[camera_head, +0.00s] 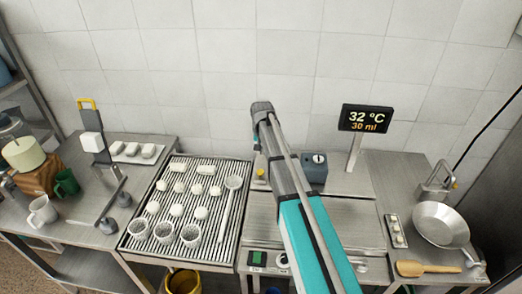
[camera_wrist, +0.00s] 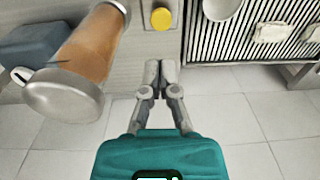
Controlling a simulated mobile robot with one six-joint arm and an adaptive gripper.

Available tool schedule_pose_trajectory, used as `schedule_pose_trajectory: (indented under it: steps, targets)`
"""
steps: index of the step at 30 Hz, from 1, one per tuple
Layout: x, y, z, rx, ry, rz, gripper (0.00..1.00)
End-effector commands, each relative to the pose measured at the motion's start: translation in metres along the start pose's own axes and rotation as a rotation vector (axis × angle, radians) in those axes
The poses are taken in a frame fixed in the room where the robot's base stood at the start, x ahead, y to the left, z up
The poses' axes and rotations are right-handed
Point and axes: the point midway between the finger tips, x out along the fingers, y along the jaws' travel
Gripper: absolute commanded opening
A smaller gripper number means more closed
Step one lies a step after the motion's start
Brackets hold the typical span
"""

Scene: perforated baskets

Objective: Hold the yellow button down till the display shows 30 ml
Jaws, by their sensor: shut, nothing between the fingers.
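The display (camera_head: 366,118) stands on a post at the back right and reads 32 °C and 30 ml. The yellow button (camera_head: 261,173) shows just left of my arm in the head view; it is a round yellow cap in the wrist view (camera_wrist: 161,18). My gripper (camera_wrist: 158,68) is shut and empty, its fingertips side by side. In the wrist view the tips point toward the button, with a visible gap between them and the cap. In the head view my arm covers most of the gripper.
A copper-brown cylinder with a grey end (camera_wrist: 75,75) lies close to the fingers in the wrist view. A grey-blue box (camera_head: 314,167) is right of the button. A ribbed rack (camera_head: 143,244) with white pieces, baskets and a ladle stands left. The tiled wall is behind.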

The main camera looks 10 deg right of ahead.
Motion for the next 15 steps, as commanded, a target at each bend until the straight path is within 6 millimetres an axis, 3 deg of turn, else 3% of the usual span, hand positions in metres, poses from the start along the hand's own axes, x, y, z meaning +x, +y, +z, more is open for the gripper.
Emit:
schedule_pose_trajectory:
  steps: [4, 15]
  targets:
    - [-0.0096, 0.0000, -0.0001, 0.000, 0.000, 0.000, 0.00]
    - [-0.0116, 0.0000, -0.0001, 0.000, 0.000, 0.000, 0.00]
